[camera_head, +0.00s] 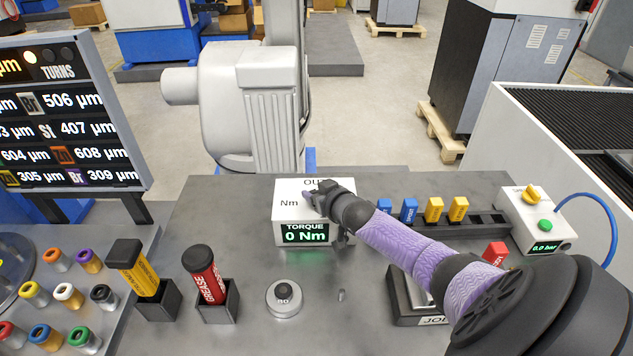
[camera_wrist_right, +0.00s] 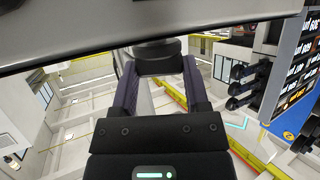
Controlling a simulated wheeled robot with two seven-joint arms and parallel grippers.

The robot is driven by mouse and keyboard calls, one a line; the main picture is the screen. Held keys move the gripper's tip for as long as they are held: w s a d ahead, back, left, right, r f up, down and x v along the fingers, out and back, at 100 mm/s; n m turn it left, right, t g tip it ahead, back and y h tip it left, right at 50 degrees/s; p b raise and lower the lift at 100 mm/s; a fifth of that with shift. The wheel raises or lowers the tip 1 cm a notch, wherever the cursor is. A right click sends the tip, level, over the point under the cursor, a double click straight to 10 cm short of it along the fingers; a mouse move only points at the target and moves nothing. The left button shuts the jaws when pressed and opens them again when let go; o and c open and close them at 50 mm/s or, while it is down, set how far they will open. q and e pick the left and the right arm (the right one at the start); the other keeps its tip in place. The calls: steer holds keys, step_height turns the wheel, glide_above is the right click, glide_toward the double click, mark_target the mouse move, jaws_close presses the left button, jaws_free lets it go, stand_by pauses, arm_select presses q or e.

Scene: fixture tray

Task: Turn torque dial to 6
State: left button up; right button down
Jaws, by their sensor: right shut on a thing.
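The white torque box (camera_head: 287,215) stands at the middle of the table, with a green display (camera_head: 306,233) reading "TORQUE 0 Nm". My right gripper (camera_head: 318,198) reaches over the box from the right and is shut on the torque dial, which it mostly hides in the head view. In the right wrist view, the two fingers of my right gripper (camera_wrist_right: 160,66) close on the dark dial (camera_wrist_right: 158,50) below the box's pale edge. The dial's pointer and most of its scale are hidden. My left gripper is not in view.
Blue and yellow blocks (camera_head: 433,209) sit in a rack at right, near a box with a green button (camera_head: 545,225). My right arm covers the right front.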

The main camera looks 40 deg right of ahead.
steer(key=shift+d+f+n+y+b, duration=0.15)
steer(key=shift+f+n+y+b, duration=0.05)
steer(key=shift+n+y+b, duration=0.4)
steer(key=shift+r+n+y+b, duration=0.1)
steer(key=shift+n+y+b, duration=0.35)
steer(key=shift+b, duration=0.2)
steer(key=shift+y, duration=0.25)
steer(key=shift+r, duration=0.1)
steer(key=shift+c, duration=0.4)
jaws_free()
